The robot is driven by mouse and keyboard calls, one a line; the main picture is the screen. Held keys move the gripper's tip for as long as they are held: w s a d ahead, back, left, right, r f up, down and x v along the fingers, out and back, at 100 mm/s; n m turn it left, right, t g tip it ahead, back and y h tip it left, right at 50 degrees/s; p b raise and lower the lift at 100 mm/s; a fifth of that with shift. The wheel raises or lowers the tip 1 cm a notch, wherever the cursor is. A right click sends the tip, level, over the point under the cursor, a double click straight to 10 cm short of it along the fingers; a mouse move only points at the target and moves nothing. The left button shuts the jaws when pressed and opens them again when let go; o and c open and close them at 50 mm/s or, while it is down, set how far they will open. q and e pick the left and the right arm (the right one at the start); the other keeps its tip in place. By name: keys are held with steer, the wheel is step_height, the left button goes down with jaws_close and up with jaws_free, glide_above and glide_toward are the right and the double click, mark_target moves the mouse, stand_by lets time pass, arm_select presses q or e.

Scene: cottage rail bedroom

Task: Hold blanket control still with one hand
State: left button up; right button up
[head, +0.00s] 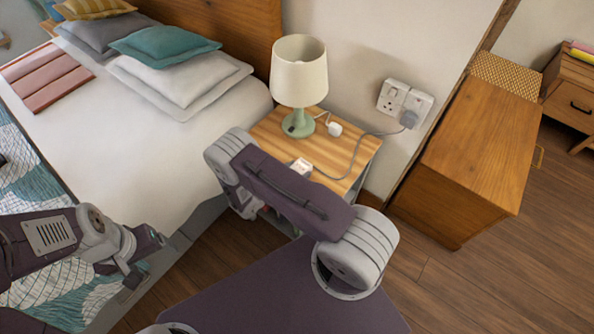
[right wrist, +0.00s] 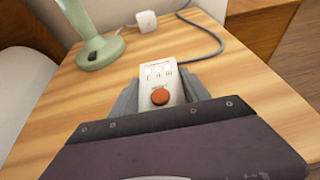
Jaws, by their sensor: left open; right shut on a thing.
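The blanket control (right wrist: 160,78) is a small white box with a round red-orange button and small markings, lying on the wooden nightstand. Its far end shows in the head view (head: 301,166), beside my right arm. A grey cord runs from it. My right gripper (right wrist: 158,95) is shut on the control, with a grey finger on each side of it. The fingertips are hidden behind my arm in the head view. My left gripper (head: 137,258) is open and empty, over the side of the bed at the lower left.
The nightstand (head: 358,152) also bears a lamp with a green base (head: 299,122) and a small white plug-like block (head: 334,129). The cord leads to a wall socket (head: 392,97). The bed (head: 130,120) stands left, a wooden cabinet (head: 475,145) right.

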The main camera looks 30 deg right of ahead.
stand_by(0.4)
steer(key=o, duration=1.6)
steer(key=shift+a, duration=0.1)
steer(key=v, duration=1.2)
